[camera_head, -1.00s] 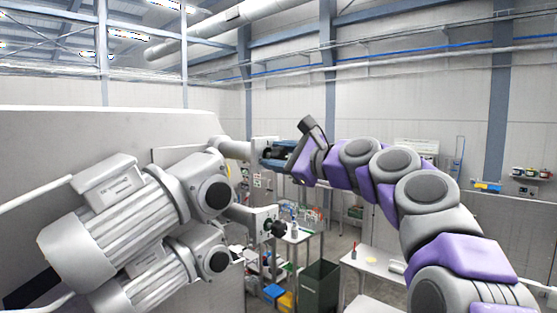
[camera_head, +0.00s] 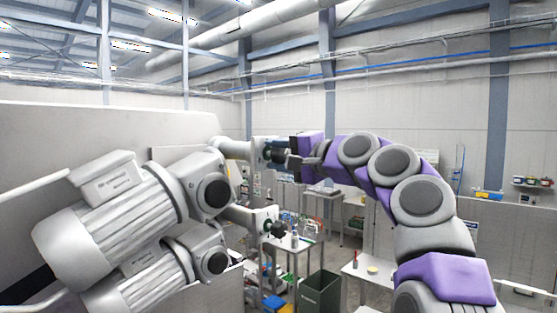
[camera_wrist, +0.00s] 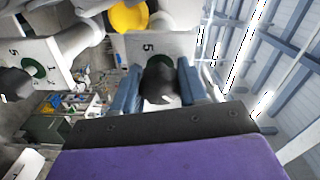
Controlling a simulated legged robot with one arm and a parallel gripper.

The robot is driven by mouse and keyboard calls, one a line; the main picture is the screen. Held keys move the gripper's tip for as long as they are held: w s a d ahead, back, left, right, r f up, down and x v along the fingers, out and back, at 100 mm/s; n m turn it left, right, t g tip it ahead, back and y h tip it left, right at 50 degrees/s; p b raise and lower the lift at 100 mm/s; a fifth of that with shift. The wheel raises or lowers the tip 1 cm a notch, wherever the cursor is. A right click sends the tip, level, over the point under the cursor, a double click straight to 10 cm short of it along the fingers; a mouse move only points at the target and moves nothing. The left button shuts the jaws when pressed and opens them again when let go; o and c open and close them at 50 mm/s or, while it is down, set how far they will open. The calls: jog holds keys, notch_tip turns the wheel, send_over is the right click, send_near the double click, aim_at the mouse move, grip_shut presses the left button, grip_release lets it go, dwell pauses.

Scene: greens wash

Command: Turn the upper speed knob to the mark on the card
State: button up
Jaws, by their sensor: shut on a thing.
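The upper speed knob (camera_wrist: 160,84) is dark, on a pale plate (camera_wrist: 145,48) bearing the digit 5, with a green ring behind it. My gripper (camera_wrist: 157,82) has its two blue fingers on either side of this knob, shut on it. In the head view my gripper (camera_head: 276,153) is at the upper unit's end plate, and the fingers mostly hide the knob. The lower knob (camera_head: 278,229) is dark and free, on its own plate below; it also shows at the left of the wrist view (camera_wrist: 14,84). I cannot make out the card or its mark.
Two grey motors (camera_head: 110,215) with pipes fill the left, close to my arm. A yellow round part (camera_wrist: 128,17) is above the upper plate in the wrist view. A work table (camera_head: 290,244), a dark green bin (camera_head: 320,293) and another table (camera_head: 372,268) stand below.

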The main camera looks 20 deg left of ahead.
jog(key=n, duration=0.2)
jog(key=f+n, duration=0.1)
jog(key=n, duration=0.2)
jog(key=shift+w, duration=0.15)
jog(key=shift+a+f+n, duration=0.1)
jog(key=shift+n, duration=1.5)
jog(key=o, duration=0.8)
jog(key=shift+o, duration=1.3)
jog(key=shift+w, duration=0.15)
jog(key=shift+r, duration=0.3)
jog(key=shift+s, duration=0.2)
jog(key=b+v, duration=0.6)
jog(key=v, duration=1.1)
jog(key=shift+w, duration=0.15)
